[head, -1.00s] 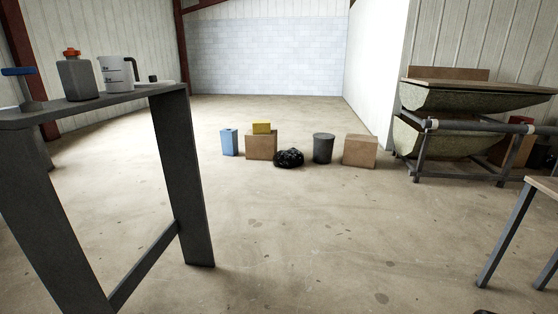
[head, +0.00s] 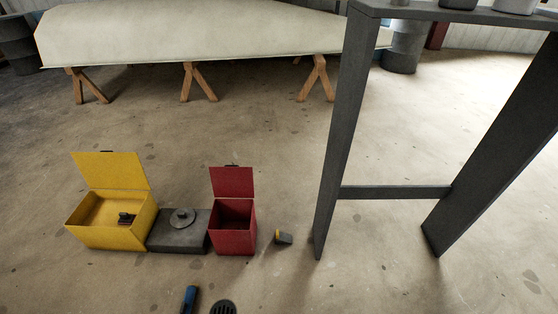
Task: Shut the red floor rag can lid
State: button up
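The red rag can (head: 236,240) stands on the concrete floor, left of the dark table's legs. Its red lid (head: 232,183) is up, hinged at the back edge, and the inside looks dark and empty. My gripper is not in the head view.
A yellow box (head: 112,232) with its lid raised and a dark item inside stands left, beside a low grey box (head: 180,232). A dark table (head: 335,150) stands right; a hull (head: 190,38) rests on trestles behind.

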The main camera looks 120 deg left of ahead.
aim_at(229, 180)
jog(key=z, duration=2.1)
jog(key=k, duration=1.65)
jog(key=z, duration=5.2)
jog(key=i, duration=0.4)
jog(key=u, duration=0.15)
